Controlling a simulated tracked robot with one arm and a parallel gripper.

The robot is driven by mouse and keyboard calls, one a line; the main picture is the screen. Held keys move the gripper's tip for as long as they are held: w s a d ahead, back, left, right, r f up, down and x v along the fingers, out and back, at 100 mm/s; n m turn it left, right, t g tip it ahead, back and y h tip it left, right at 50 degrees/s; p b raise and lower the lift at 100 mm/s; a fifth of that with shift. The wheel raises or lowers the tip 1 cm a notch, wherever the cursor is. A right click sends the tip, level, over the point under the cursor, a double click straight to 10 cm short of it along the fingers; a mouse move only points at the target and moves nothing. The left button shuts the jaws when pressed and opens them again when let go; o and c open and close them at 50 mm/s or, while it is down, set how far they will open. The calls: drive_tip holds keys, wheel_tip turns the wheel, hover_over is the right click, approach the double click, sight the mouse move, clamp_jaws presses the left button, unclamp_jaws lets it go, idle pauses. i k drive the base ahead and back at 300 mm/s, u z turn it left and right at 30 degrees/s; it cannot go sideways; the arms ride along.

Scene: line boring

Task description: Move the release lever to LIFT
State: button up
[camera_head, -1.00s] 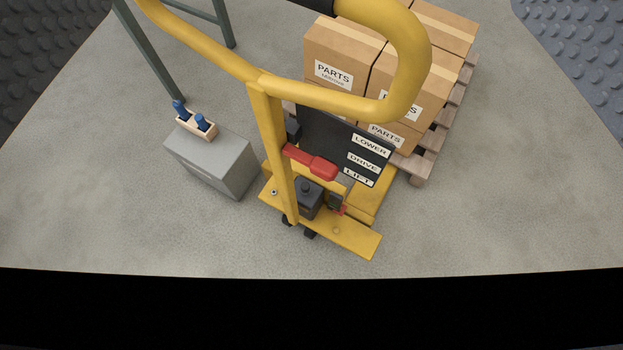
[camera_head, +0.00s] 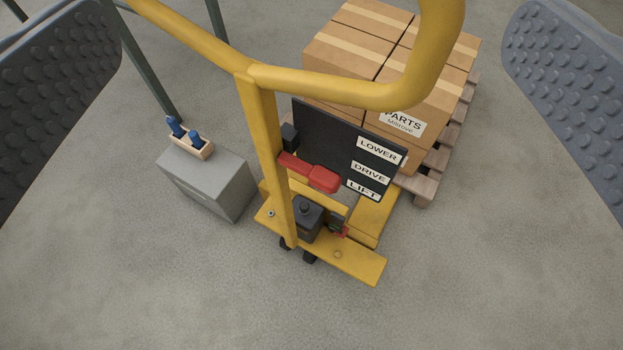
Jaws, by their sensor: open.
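The red release lever (camera_head: 322,179) sticks out to the right from a dark pivot block on the yellow pallet truck's upright (camera_head: 268,150). A black plate (camera_head: 325,138) behind it carries the labels LOWER (camera_head: 379,150), DRIVE (camera_head: 370,172) and LIFT (camera_head: 362,189), top to bottom. The lever's red grip lies left of the DRIVE and LIFT labels; I cannot tell exactly which it lines up with. My gripper (camera_head: 312,110) is open, its two grey studded pads at the left and right picture edges. Nothing is between the pads close up; the lever is farther away, apart from them.
The truck's yellow loop handle (camera_head: 330,88) crosses above the lever, nearer to me. Cardboard boxes (camera_head: 340,45) sit on a wooden pallet (camera_head: 428,185) behind. A grey cabinet (camera_head: 208,182) with a small wooden holder (camera_head: 190,145) stands left. The floor in front is clear.

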sight(328, 181)
drive_tip(key=z, duration=0.55)
drive_tip(key=k, duration=1.4)
drive_tip(key=u, duration=0.7)
drive_tip(key=i, duration=1)
